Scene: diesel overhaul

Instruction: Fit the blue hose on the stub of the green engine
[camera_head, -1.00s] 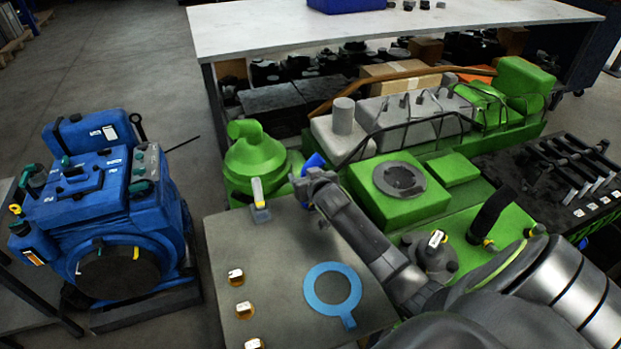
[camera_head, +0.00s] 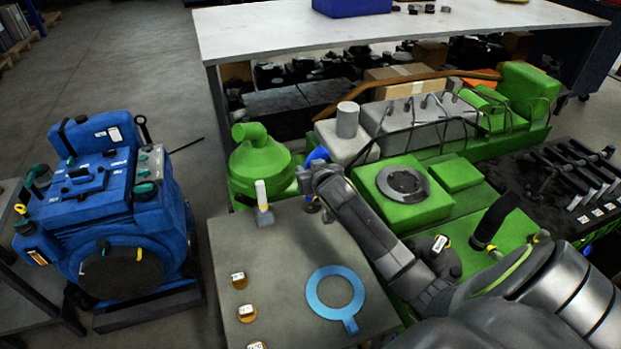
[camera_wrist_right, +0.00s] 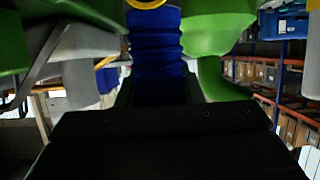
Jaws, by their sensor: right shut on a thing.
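The green engine (camera_head: 435,215) stretches across the middle and right of the head view. The blue hose (camera_head: 317,156) shows as a small blue piece between the green domed housing (camera_head: 258,160) and the engine's grey parts. My right gripper (camera_head: 318,175) is shut on the hose and hides most of it. In the right wrist view the ribbed blue hose (camera_wrist_right: 156,50) stands between the jaws, with a yellow ring (camera_wrist_right: 147,3) at the top edge. Green parts are close on both sides. I cannot make out the stub or whether the hose touches it. My left gripper is not in view.
A grey table (camera_head: 285,250) holds a blue ring (camera_head: 335,318) and several small brass-coloured parts. A blue engine (camera_head: 105,215) stands at left. A brown pipe (camera_head: 385,88) and thin dark rails run over the green engine. A white-topped bench (camera_head: 270,30) is behind.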

